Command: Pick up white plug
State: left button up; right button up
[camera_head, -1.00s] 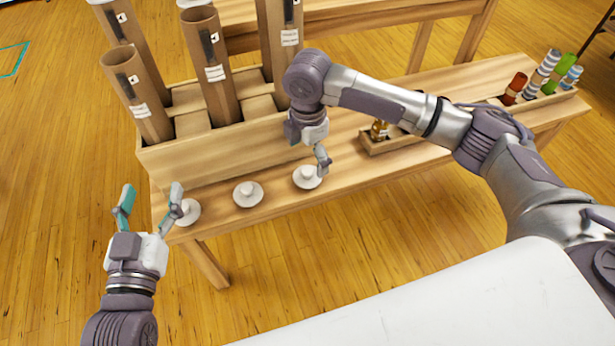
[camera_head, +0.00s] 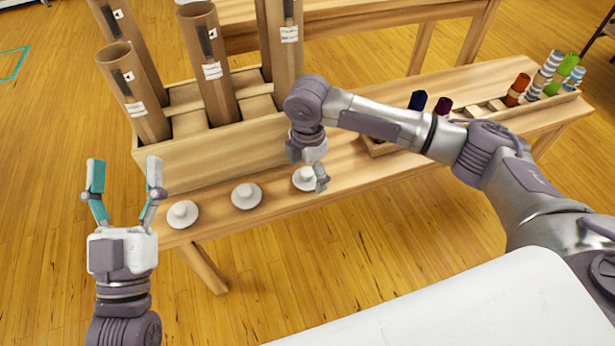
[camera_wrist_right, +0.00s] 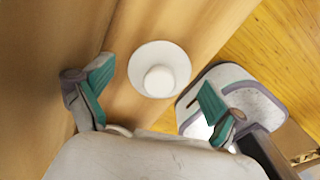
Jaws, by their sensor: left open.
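Three white plugs, each a round disc with a knob, sit in a row along the bench's front edge: the left plug (camera_head: 183,214), the middle plug (camera_head: 246,195) and the right plug (camera_head: 302,178). My right gripper (camera_head: 318,180) is over the right plug and partly hides it. In the right wrist view a white plug (camera_wrist_right: 160,68) lies ahead of the two spread fingers, not touched. That right gripper (camera_wrist_right: 158,80) is open and empty. My left gripper (camera_head: 125,172) is open and empty, left of the left plug, beyond the bench's left end.
A wooden bench (camera_head: 225,214) carries the plugs. Behind them stands a wooden box (camera_head: 215,155) with several cardboard tubes (camera_head: 208,62). A small tray (camera_head: 378,148) with dark spools is partly behind my right arm. Several colored rolls (camera_head: 552,72) stand at the bench's right end.

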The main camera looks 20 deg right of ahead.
jog(key=c, duration=0.9)
jog(key=shift+s, duration=0.1)
jog(key=shift+c, duration=0.2)
